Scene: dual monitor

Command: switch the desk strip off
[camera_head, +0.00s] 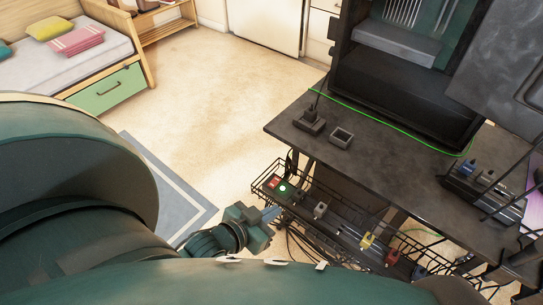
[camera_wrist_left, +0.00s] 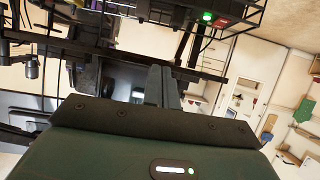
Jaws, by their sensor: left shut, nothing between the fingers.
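A dark power strip (camera_head: 305,205) lies in the wire basket under the desk's front edge. Its near end has a red switch (camera_head: 274,182) and a lit green light (camera_head: 283,189); several plugs sit along it. The green light also shows at the top of the left wrist view (camera_wrist_left: 207,16), with the red switch (camera_wrist_left: 222,22) beside it. My left gripper (camera_head: 270,214) is shut and empty, just below and left of the switch end, apparently apart from it. Its closed fingers show in the left wrist view (camera_wrist_left: 163,86). My right gripper is not in view.
The wire basket (camera_head: 262,188) has a thin rim near my left gripper, and cables hang below it. The dark desk (camera_head: 385,155) carries a second block with plugs (camera_head: 485,185), a small socket (camera_head: 309,122) and a green cable (camera_head: 350,110). Open floor (camera_head: 215,120) lies left of the desk.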

